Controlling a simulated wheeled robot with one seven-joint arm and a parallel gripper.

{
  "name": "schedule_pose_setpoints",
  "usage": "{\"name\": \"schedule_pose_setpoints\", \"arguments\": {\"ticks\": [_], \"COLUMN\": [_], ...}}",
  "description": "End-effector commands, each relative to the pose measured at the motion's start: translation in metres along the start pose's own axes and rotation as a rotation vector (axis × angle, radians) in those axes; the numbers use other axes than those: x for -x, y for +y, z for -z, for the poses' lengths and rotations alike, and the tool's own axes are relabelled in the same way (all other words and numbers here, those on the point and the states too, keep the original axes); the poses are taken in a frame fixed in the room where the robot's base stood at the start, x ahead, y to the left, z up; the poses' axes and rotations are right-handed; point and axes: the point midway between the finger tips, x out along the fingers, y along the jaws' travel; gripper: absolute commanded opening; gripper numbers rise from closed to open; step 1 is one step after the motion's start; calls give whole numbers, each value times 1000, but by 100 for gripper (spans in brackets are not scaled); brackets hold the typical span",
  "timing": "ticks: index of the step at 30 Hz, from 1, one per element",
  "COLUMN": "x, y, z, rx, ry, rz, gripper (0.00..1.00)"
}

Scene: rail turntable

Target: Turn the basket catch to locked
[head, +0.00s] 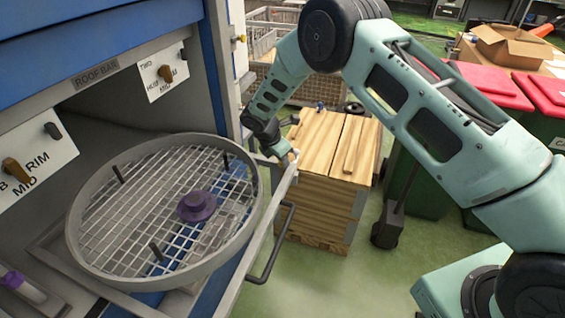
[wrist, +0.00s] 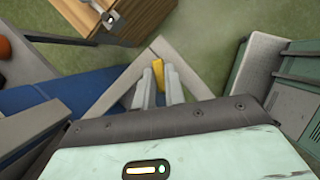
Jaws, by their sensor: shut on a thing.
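My gripper (head: 284,158) is at the far right corner of the pull-out frame (head: 232,288), beyond the round basket. In the wrist view its two pale fingers (wrist: 159,80) are shut on a small yellow piece (wrist: 158,68), which appears to be the basket catch. The catch stands at the frame corner (wrist: 140,72); its locked or unlocked position cannot be told. In the head view my gripper hides it. The round grey mesh basket (head: 74,248) sits on the frame, with a purple knob (head: 196,207) at its middle and short dark posts inside.
A blue cabinet (head: 100,30) with labelled panels and small yellow-brown knobs (head: 165,73) stands at the left. A dark handle (head: 272,250) sticks out from the frame's right side. A wooden crate (head: 325,190) stands close behind my gripper. Green bins with red lids (head: 490,85) are at the right.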

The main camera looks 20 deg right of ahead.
Motion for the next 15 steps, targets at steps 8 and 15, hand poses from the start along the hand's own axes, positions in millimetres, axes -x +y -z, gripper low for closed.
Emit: {"name": "schedule_pose_setpoints", "arguments": {"ticks": [8, 15], "x": [-3, -3], "y": [3, 4], "z": [2, 1], "rx": [-242, -453], "ry": [1, 1], "rz": [98, 185], "gripper": [0, 0]}}
